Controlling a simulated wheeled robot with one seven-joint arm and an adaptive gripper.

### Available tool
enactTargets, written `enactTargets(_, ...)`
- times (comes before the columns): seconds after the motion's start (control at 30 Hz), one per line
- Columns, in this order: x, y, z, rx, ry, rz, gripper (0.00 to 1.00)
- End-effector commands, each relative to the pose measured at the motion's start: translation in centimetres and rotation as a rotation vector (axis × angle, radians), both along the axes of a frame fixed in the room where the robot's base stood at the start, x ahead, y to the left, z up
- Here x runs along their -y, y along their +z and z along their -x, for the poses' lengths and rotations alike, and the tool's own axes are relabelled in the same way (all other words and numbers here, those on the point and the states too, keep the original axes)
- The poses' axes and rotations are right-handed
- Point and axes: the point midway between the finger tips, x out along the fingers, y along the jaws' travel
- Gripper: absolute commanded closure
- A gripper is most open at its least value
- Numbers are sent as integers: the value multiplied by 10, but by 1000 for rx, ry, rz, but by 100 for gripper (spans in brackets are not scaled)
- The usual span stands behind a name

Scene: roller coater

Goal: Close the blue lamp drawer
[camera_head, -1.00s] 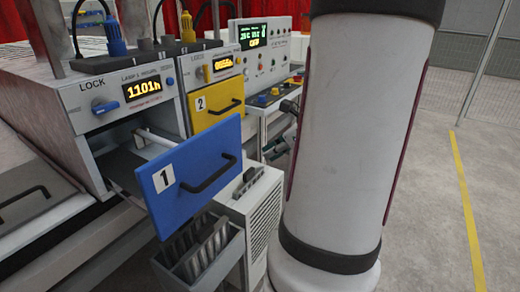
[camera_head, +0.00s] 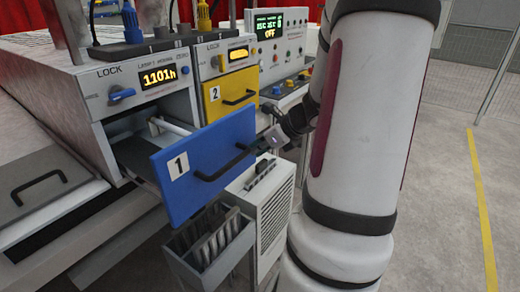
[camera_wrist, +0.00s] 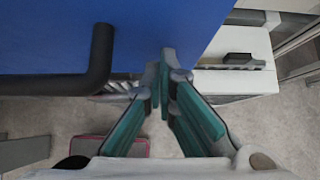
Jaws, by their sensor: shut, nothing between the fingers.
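The blue drawer (camera_head: 205,165), marked 1, stands pulled out of the first lamp unit, its rail and inside showing behind its front. A black bar handle (camera_head: 222,166) is on that front. My gripper (camera_head: 262,144) is at the right end of the drawer front, close to the handle's right end. In the wrist view the teal-padded fingers of my gripper (camera_wrist: 167,58) are shut and empty. Their tips overlap the blue front (camera_wrist: 180,22), to the right of the black handle (camera_wrist: 100,60). I cannot tell whether they touch it.
The yellow drawer (camera_head: 231,95), marked 2, is shut behind and to the right. A grey bin (camera_head: 207,250) and a white vented box (camera_head: 262,205) stand below the blue drawer. A control panel (camera_head: 280,45) is farther back. Open floor lies at right.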

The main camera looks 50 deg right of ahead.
Motion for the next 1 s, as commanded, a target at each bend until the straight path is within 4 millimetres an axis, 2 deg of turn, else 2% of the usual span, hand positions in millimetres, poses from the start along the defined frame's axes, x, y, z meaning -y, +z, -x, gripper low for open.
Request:
enactTargets(0.2,-1,0,-3,0,1,0,100)
enactTargets(0.37,-2,-1,-19,0,5,1,100)
enactTargets(0.57,-4,-1,-60,1,8,1,100)
enactTargets(1.0,-9,-1,-176,1,8,-1,100)
